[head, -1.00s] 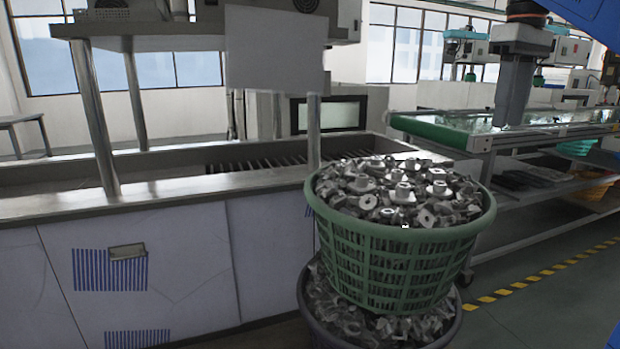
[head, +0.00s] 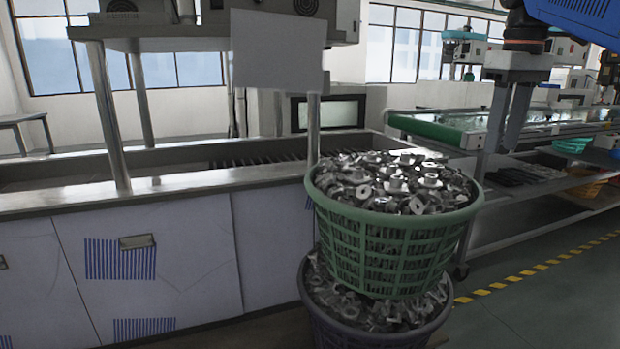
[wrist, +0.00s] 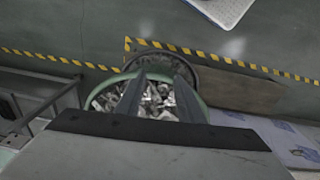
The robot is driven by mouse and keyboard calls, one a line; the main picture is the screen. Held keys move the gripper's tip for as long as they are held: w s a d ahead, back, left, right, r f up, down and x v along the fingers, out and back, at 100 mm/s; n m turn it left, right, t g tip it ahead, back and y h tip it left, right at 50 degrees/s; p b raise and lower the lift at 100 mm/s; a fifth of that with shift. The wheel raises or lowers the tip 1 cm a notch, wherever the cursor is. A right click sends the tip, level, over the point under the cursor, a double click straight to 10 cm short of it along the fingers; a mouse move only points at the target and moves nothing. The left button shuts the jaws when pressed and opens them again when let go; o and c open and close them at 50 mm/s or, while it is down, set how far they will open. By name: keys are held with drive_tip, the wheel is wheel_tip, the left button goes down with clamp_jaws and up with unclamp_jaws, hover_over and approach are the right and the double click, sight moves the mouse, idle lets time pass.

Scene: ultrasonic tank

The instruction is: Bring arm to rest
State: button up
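My gripper (head: 497,145) hangs fingers down at the upper right of the head view, below my blue arm link. In the wrist view its two fingers (wrist: 160,82) stand apart with nothing held between them. A green basket (head: 385,250) full of grey metal parts stands in front of the tank (head: 180,187), at the centre right of the head view. In the wrist view the basket's rim (wrist: 205,110) shows behind and between the fingers. My gripper looks clear of the basket; the exact distance cannot be told.
A dark basket (head: 320,322) with more parts is under the green one. A conveyor with a green belt end (head: 425,130) and shelving stands at the right. Yellow-black tape (head: 540,268) marks the floor; the floor right of the baskets is clear.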

drive_tip(key=s+a+f+m+t, duration=0.1)
drive_tip(key=s+f, duration=0.5)
drive_tip(key=f, duration=0.6)
drive_tip(key=s+a+f+m+t, duration=0.1)
drive_tip(key=s+f, duration=0.5)
drive_tip(key=f, duration=0.6)
drive_tip(key=s+a+f+m+t, duration=0.2)
drive_tip(key=s+a+f, duration=0.3)
drive_tip(key=f, duration=0.7)
drive_tip(key=shift+s, duration=0.5)
